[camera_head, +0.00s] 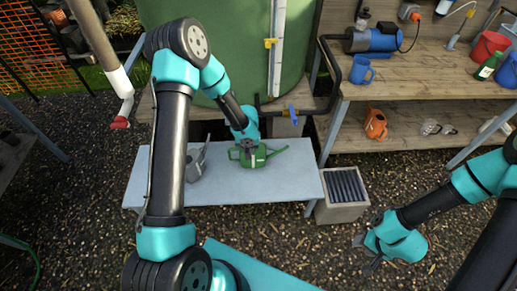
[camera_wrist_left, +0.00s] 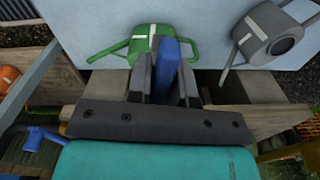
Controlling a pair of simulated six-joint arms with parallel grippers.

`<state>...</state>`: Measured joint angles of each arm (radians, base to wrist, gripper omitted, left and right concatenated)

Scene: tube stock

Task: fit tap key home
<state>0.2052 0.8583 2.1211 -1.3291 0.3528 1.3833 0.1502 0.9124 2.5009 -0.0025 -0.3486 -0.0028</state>
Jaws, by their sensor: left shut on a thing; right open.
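My left gripper (camera_head: 250,143) is over the bench beside the water tank, just above a green watering can. In the left wrist view its jaws (camera_wrist_left: 165,85) are shut on a blue upright piece (camera_wrist_left: 173,65), which looks like the tap key; its far end overlaps the green can, and I cannot tell if they touch. In the head view the gripper hides this piece. A blue lever (camera_head: 293,113) shows on the dark pipe right of the gripper. My right gripper (camera_head: 368,256) is open and empty over the gravel at lower right.
The green watering can (camera_head: 258,157) and a grey can (camera_head: 196,163) stand on the pale bench (camera_head: 290,185). A grated grey box (camera_head: 343,212) sits at its right end. The green tank (camera_head: 235,50) rises behind. Wooden shelves (camera_head: 440,85) stand at right.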

